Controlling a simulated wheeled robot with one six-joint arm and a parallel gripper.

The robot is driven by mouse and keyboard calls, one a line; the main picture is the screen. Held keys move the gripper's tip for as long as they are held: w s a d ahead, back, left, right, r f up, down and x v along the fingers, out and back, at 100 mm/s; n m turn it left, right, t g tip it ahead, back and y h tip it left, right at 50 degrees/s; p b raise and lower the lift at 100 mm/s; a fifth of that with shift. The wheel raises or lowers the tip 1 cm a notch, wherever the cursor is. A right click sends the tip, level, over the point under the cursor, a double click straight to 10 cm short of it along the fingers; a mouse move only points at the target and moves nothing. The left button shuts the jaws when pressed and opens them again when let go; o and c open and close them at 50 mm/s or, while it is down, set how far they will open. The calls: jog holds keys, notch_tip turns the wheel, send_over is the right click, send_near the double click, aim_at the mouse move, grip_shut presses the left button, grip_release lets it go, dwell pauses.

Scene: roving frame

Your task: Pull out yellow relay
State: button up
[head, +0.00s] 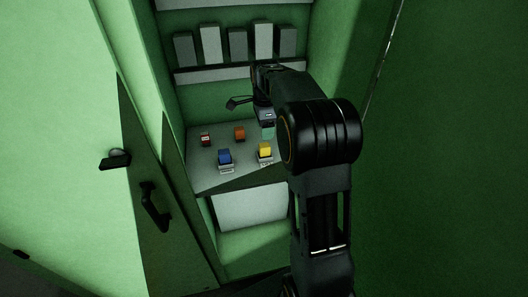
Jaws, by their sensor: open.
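The yellow relay (265,150) sits upright in a pale socket at the front right of the grey panel (207,176) inside the green cabinet. My gripper (247,104) is above and behind the yellow relay, apart from it. One dark finger juts out to the left, and my arm partly hides the rest of the gripper. It is open, and I see nothing held in it. A teal block (268,131) shows just below the gripper, behind the yellow relay; I cannot tell whether the gripper touches it.
A blue relay (225,156) is left of the yellow one. An orange relay (239,133) and a red one (206,139) sit farther back. Several grey modules (210,44) line the shelf above. The cabinet door (80,130) stands at the left, with a black handle (154,206).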

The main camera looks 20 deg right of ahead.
aim_at(264, 145)
jog(key=shift+f+p, duration=0.5)
jog(key=shift+f, duration=3.8)
jog(key=c, duration=1)
